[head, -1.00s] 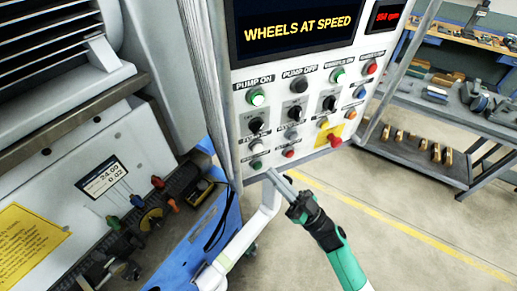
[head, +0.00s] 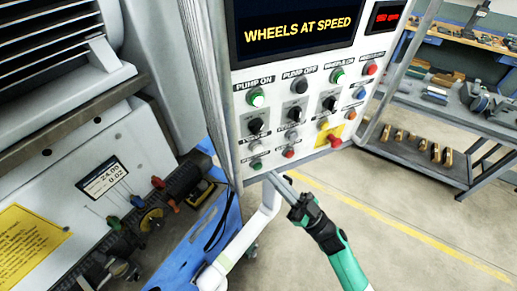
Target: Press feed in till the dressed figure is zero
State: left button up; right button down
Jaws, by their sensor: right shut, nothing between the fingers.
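The control panel (head: 240,120) hangs in the middle of the head view, and its dark screen (head: 290,32) reads WHEELS AT SPEED. Its lower rows hold a green button (head: 256,165), a red button (head: 288,153) and several knobs; their small labels are too blurred to pick out feed in. A small white readout (head: 102,178) on the machine shows two lines of figures, the lower seemingly 0.02. My right gripper (head: 274,177) is shut and empty, its tips just below the panel's lower edge, near the green button. I cannot tell whether it touches the panel. My left gripper is out of view.
A red mushroom button on a yellow plate (head: 323,131) sits at the panel's lower right. The grinder body (head: 60,150) fills the left. A shelf rack (head: 410,153) stands at the right. The floor (head: 400,220) at lower right is clear.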

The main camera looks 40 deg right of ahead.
jog(key=s, duration=0.1)
jog(key=s+a, duration=0.1)
jog(key=s, duration=0.1)
jog(key=shift+p, duration=0.3)
jog(key=b, duration=0.4)
send_near(257, 148)
notch_tip(257, 148, up, 3)
jog(key=w+a, duration=0.3)
jog(key=shift+w+d+r, duration=0.25)
jog(key=shift+d+r, duration=0.05)
jog(key=shift+d, duration=0.05)
jog(key=shift+w, duration=0.1)
dwell(1.1)
jog(key=shift+w+d, duration=0.15)
jog(key=shift+w, duration=0.15)
